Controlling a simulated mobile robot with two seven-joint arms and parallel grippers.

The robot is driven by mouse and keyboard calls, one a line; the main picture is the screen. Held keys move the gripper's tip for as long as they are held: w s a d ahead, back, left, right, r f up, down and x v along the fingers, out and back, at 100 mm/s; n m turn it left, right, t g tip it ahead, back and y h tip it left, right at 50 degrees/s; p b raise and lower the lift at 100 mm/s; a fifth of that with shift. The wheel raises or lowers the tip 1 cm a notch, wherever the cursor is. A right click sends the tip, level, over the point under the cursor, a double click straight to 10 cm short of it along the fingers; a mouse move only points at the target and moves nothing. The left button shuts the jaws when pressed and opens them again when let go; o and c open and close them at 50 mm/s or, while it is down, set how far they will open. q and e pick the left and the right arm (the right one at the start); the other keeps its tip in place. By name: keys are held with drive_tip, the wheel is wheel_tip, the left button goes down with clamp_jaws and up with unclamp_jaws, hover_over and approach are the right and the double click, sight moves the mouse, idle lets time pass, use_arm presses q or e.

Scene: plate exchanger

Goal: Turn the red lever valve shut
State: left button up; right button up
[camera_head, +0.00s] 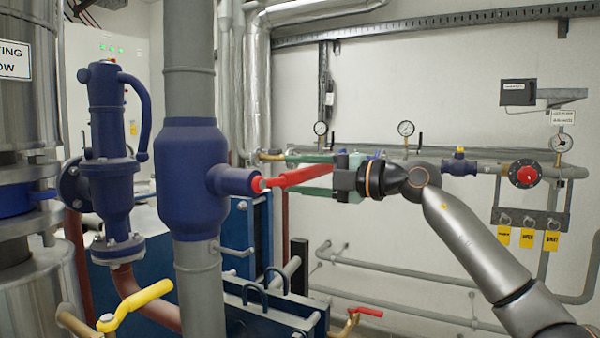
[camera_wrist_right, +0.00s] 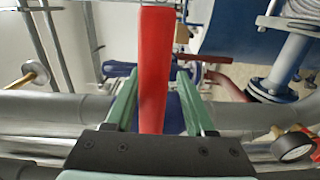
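The red lever (camera_head: 293,177) sticks out to the right and slightly upward from the side stub of the blue valve body (camera_head: 193,180) on a thick grey vertical pipe. In the right wrist view the lever (camera_wrist_right: 155,65) runs lengthwise between two green fingers. My right gripper (camera_head: 290,174) is open around the lever, one finger above it and one below in the head view. Gaps show between lever and fingers, so it does not look clamped. The lever's far end is hidden by the gripper. My left gripper is not in view.
A yellow lever (camera_head: 135,304) stands at lower left, and another red handle (camera_head: 366,312) is low at centre. A blue valve (camera_head: 107,165) stands left of the pipe. Pressure gauges (camera_head: 406,128) and a red round knob (camera_head: 526,175) are along the back wall pipe.

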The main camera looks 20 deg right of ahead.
drive_tip(key=shift+o, duration=0.3)
drive_tip(key=shift+r, duration=0.15)
drive_tip(key=shift+s+d, duration=0.1)
drive_tip(key=b+v, duration=0.3)
drive_tip(key=v, duration=0.9)
drive_tip(key=shift+s, duration=0.15)
